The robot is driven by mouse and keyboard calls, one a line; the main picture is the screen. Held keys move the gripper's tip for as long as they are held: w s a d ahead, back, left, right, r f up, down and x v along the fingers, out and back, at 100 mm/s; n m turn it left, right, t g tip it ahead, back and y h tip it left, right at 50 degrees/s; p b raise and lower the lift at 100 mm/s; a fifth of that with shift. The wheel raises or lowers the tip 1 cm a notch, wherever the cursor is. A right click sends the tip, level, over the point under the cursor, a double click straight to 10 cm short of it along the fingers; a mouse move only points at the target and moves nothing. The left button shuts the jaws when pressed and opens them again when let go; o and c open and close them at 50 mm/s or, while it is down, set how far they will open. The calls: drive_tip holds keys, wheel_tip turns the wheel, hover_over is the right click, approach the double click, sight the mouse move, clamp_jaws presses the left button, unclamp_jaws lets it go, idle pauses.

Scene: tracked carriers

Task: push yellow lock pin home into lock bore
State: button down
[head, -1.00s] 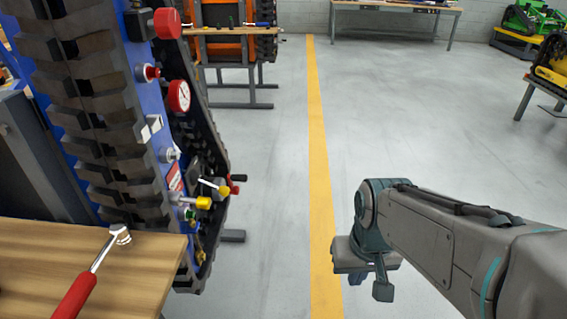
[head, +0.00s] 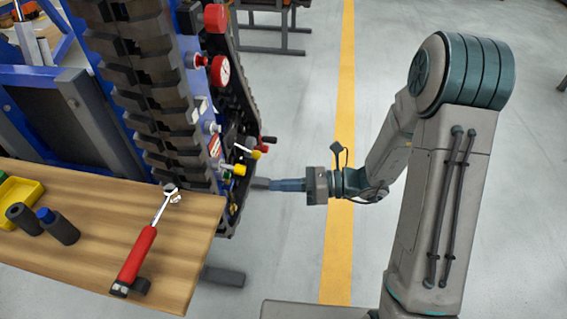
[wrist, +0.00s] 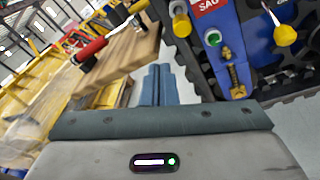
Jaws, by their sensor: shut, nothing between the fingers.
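The yellow lock pin (head: 239,169) appears to be the yellow-headed pin on a grey stem, sticking out of the blue side panel of the tracked carrier (head: 215,145).
A wooden bench (head: 190,255) with a red-handled tool (head: 137,255) stands at front left. The floor around the yellow line (head: 342,230) is open.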

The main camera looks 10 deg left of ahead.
sight(245, 170)
drive_tip(key=w+a+m+t+y, duration=0.1)
drive_tip(key=w+a+m+t, duration=0.1)
drive_tip(key=a, duration=0.4)
drive_tip(key=shift+w+m+t+b, duration=0.3)
drive_tip(key=shift+w+m+t, duration=0.1)
drive_tip(key=shift+w+m, duration=0.3)
drive_tip(key=shift+w+a, duration=0.1)
drive_tip(key=shift+a, duration=1.8)
drive_tip(key=shift+a+r, duration=0.1)
drive_tip(key=shift+a, duration=0.15)
drive_tip(key=shift+d+p, duration=0.15)
drive_tip(key=shift+p, duration=0.15)
drive_tip(key=shift+d, duration=1.5)
drive_tip(key=s+d, duration=0.1)
drive_tip(key=d, duration=1.1)
drive_tip(key=shift+s+d, duration=0.15)
drive_tip(key=shift+d, duration=0.25)
drive_tip(key=shift+a, duration=0.1)
